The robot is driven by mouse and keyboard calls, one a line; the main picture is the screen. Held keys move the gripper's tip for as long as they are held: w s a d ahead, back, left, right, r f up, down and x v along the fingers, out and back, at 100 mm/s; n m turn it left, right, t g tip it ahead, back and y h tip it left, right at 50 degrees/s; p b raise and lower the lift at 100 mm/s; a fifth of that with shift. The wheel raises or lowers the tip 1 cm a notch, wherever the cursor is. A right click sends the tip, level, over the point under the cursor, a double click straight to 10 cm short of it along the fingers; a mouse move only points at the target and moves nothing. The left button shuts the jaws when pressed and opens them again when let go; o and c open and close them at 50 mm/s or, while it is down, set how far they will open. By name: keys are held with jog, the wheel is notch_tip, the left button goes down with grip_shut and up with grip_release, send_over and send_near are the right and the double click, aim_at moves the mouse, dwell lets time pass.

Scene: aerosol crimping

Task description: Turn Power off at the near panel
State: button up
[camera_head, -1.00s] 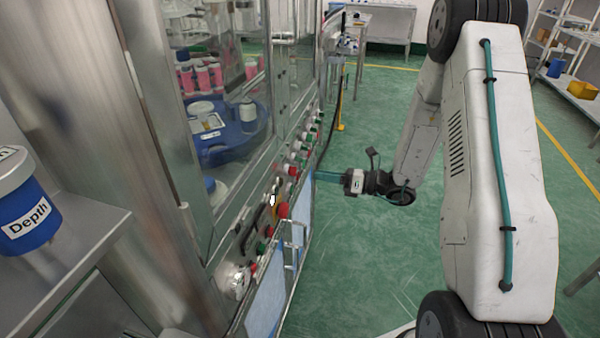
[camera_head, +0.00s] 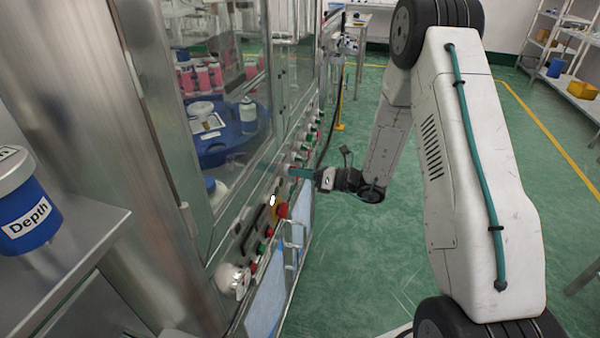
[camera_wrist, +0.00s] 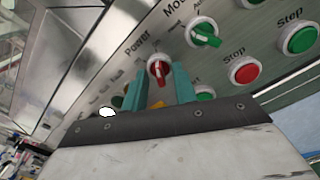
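The Power switch (camera_wrist: 158,70) is a red rotary knob on the near panel (camera_wrist: 235,20), with the word Power printed beside it in the wrist view. My gripper (camera_wrist: 160,78) has its two teal fingers spread, one on each side of the red knob. The fingers look open, and I cannot tell whether either touches the knob. In the head view my gripper (camera_head: 291,172) reaches from the right to the panel face, and its tips hide the switch there.
A green Mode knob (camera_wrist: 203,32), a red Stop button (camera_wrist: 243,71) and a green Step button (camera_wrist: 298,39) sit close by. A red emergency-type button (camera_head: 283,210) and a metal rail (camera_head: 293,245) stick out nearer. Open green floor lies right of the panel.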

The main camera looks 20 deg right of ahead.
grip_shut()
jog(key=shift+n, duration=0.4)
jog(key=n, duration=1.1)
dwell(0.4)
jog(key=shift+o, duration=0.9)
grip_release()
